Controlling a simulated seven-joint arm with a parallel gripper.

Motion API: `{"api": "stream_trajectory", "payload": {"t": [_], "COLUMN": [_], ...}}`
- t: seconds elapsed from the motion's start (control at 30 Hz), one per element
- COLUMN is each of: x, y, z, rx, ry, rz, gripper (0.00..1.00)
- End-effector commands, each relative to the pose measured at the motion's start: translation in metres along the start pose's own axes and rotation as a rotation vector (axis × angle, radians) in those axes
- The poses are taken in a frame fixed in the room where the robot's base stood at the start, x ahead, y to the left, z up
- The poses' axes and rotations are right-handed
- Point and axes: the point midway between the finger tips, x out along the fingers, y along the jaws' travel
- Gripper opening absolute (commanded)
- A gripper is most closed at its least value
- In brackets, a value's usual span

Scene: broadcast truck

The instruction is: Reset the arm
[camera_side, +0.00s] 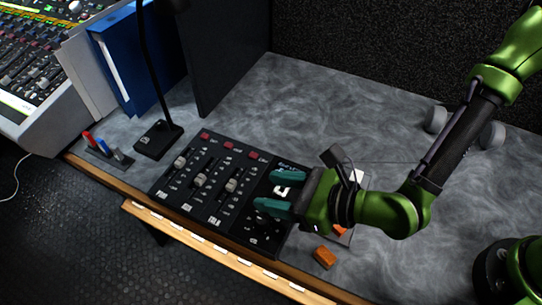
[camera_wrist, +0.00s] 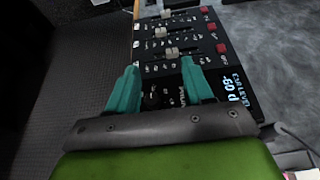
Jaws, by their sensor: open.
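My gripper (camera_side: 279,199) has teal fingers and a green body. In the side view it hangs over the right end of a black fader panel (camera_side: 212,222). In the wrist view the two fingers of my gripper (camera_wrist: 162,85) stand apart with nothing between them, and the panel (camera_wrist: 205,50) lies beyond them. The panel has three faders with pale caps, red buttons along its back edge and a small lit display at its right end. My gripper hides part of that end. I cannot tell whether the fingers touch the panel.
An orange block (camera_side: 324,257) lies right of the panel near the desk's front edge. A black lamp base (camera_side: 158,139), blue binders (camera_side: 128,62) and a mixing console (camera_side: 38,75) stand to the left. Grey dumbbell-like objects (camera_side: 437,119) lie behind my arm. The grey desktop (camera_side: 310,105) behind the panel is clear.

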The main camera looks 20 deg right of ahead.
Motion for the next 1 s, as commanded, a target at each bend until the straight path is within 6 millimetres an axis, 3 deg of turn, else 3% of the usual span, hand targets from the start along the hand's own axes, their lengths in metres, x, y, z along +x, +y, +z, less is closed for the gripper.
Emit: {"api": "stream_trajectory", "payload": {"t": [0.13, 0.23, 0.47, 0.57, 0.73, 0.9, 1.0], "x": [-0.001, -0.004, -0.039, -0.068, -0.134, -0.215, -0.259], "y": [-0.008, -0.027, -0.106, -0.141, -0.191, -0.218, -0.221], "z": [0.001, 0.002, 0.010, 0.018, 0.032, 0.041, 0.040], "rx": [-0.084, -0.274, -0.925, -1.179, -1.539, -1.807, -1.921], "ry": [0.012, 0.049, 0.237, 0.342, 0.522, 0.659, 0.693], "rz": [-0.003, -0.006, -0.006, 0.012, 0.083, 0.207, 0.291], "gripper": [0.51, 0.51, 0.51, 0.51, 0.51, 0.51, 0.51]}}
